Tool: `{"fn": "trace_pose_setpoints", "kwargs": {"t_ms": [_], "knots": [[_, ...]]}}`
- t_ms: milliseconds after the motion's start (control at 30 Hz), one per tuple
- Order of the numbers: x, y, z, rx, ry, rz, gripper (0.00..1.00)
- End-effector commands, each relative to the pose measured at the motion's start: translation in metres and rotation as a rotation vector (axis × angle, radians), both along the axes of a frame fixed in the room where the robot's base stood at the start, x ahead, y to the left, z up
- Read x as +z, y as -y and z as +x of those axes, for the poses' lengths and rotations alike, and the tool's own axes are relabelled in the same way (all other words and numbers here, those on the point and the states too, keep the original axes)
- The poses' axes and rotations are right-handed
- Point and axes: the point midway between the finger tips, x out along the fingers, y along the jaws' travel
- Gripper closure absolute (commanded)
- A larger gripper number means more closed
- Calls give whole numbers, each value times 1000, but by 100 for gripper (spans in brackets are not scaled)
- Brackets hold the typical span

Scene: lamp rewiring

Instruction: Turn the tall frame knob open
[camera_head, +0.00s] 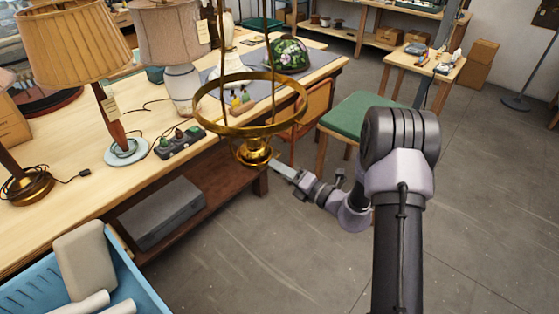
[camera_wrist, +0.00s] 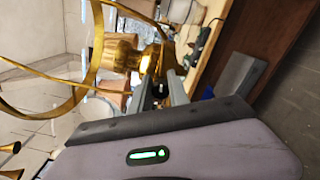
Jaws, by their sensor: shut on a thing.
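The tall brass frame (camera_head: 300,112) hangs upright with thin rods, a wide ring and a small brass cup (camera_head: 254,153) at its lower end. In the wrist view the frame's brass band (camera_wrist: 82,82) curves at the left, and the cup (camera_wrist: 122,56) lies sideways. My gripper (camera_head: 276,163) reaches in from the right, level with the cup's side.
A long wooden workbench (camera_head: 60,212) with several lamps stands behind and left of the frame. A grey box (camera_head: 165,212) sits on its lower shelf. A blue crate (camera_head: 140,285) is at the lower left. A green-topped stool (camera_head: 360,117) stands behind my arm.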

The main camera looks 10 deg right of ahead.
Motion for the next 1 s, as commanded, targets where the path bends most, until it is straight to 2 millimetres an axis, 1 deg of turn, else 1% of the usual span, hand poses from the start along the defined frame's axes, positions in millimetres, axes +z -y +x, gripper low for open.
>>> {"fn": "trace_pose_setpoints", "kwargs": {"t_ms": [33, 400, 967, 1000], "knots": [[3, 0, 0, 0, -17, 21, 100], [0, 0, 0, 1, -99, 136, 100], [-1, 0, 0, 0, -112, 154, 100], [-1, 0, 0, 0, -112, 154, 71]]}}
